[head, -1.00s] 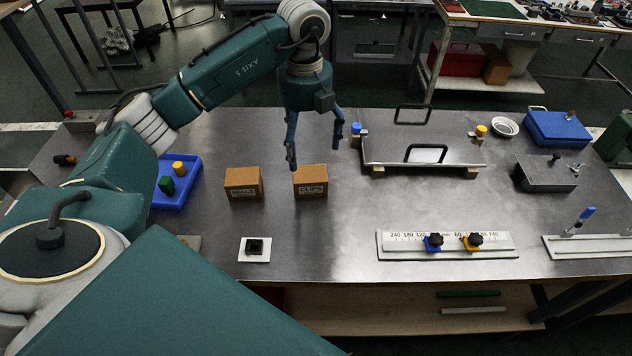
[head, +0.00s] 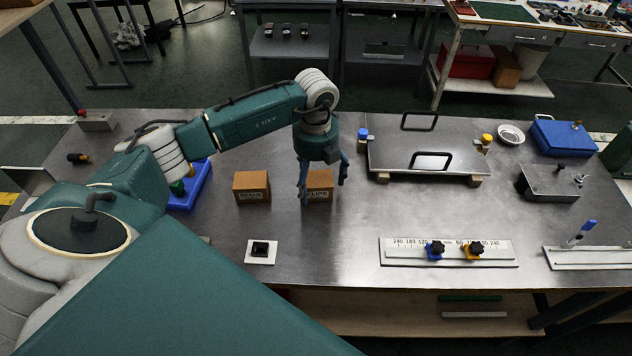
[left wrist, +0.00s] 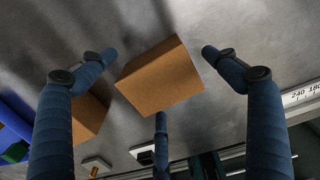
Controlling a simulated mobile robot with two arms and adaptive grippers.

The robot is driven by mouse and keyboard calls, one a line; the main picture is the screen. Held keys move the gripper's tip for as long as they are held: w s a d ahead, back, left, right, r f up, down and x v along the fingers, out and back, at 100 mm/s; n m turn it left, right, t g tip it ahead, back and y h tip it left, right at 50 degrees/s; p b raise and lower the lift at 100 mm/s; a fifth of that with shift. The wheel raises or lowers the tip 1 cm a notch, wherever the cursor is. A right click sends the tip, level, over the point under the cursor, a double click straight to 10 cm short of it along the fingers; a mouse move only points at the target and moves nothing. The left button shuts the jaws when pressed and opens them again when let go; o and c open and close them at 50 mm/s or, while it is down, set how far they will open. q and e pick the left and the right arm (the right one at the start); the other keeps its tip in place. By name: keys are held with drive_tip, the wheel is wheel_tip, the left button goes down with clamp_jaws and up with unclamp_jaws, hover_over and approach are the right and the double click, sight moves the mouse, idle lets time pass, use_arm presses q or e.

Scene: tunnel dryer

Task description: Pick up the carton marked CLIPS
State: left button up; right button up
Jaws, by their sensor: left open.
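The brown carton marked CLIPS (head: 320,194) stands on the metal bench, partly covered by my left gripper (head: 323,188). My left gripper is open and comes down from above, with one finger in front of the carton's left side and another by its right side. In the left wrist view the CLIPS carton (left wrist: 160,80) lies between the spread fingers of the gripper (left wrist: 160,60), and I see no finger pressed on it. A third finger shows below it. My right gripper is not in view.
A second brown carton (head: 251,187) stands close to the left. A blue tray (head: 199,190) lies beyond it. A white plate with a black piece (head: 249,258) lies in front. A metal plate with handles (head: 385,155) is to the right. Bench space in front of the cartons is mostly clear.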

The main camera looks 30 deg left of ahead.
use_arm(q)
drive_tip(key=c, duration=1.6)
drive_tip(key=shift+c, duration=0.2)
drive_tip(key=shift+w, duration=0.1)
